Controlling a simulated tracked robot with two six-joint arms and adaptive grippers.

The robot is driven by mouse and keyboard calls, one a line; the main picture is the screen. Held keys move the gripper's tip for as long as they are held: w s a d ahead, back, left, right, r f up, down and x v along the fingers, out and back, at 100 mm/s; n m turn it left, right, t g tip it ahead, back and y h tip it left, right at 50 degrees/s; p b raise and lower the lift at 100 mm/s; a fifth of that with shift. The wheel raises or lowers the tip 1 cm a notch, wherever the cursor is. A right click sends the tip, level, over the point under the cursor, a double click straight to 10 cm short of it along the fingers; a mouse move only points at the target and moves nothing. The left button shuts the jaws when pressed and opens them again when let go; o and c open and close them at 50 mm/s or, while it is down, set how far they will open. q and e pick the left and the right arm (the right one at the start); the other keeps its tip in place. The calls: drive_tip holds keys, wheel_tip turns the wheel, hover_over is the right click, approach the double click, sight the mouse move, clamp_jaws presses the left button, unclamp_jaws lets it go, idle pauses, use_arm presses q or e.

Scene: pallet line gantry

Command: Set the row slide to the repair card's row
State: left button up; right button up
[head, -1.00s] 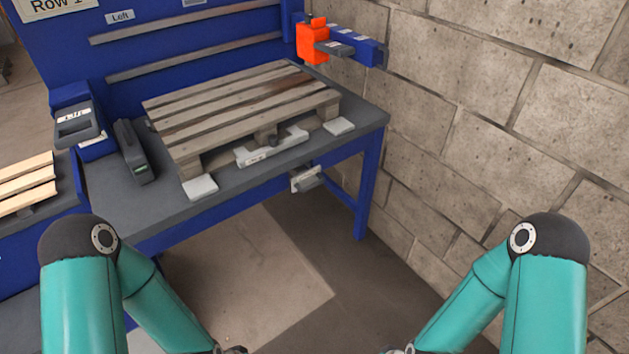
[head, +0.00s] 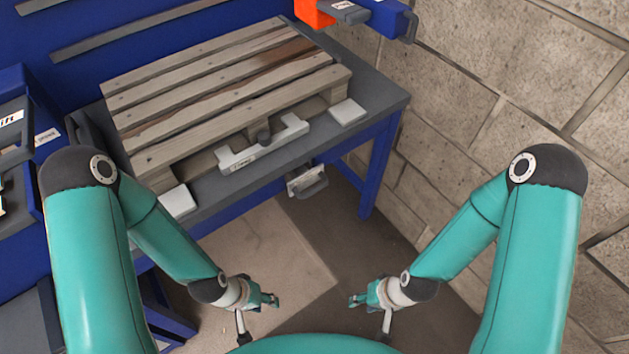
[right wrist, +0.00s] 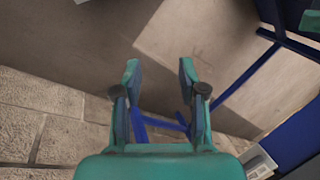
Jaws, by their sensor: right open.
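I cannot pick out a repair card. My left gripper (head: 270,299) is low in front of the bench, apart from everything; its jaws are too small to judge. My right gripper (head: 357,299) is to its right, also in free space. In the right wrist view it is open and empty (right wrist: 160,78), with floor beyond its fingers.
A wooden pallet (head: 220,95) lies on the grey-topped blue bench (head: 372,160). White pads (head: 348,111) flank the bracket. A handled fitting (head: 307,181) hangs under the front edge. An orange block (head: 314,12) is on a blue arm at upper right. A block wall (head: 480,80) closes the right side.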

drive_tip(key=m+t+y+b, duration=0.5)
drive_tip(key=m+t+b, duration=0.55)
drive_tip(key=b, duration=1.85)
approach(315, 188)
drive_tip(key=s+d+n+t, duration=0.2)
drive_tip(key=s+d, duration=0.2)
drive_tip(key=s, duration=0.2)
drive_tip(key=shift+g, duration=0.25)
drive_tip(key=x, duration=1.7)
drive_tip(key=shift+a+f, duration=0.15)
drive_tip(key=shift+f, duration=0.05)
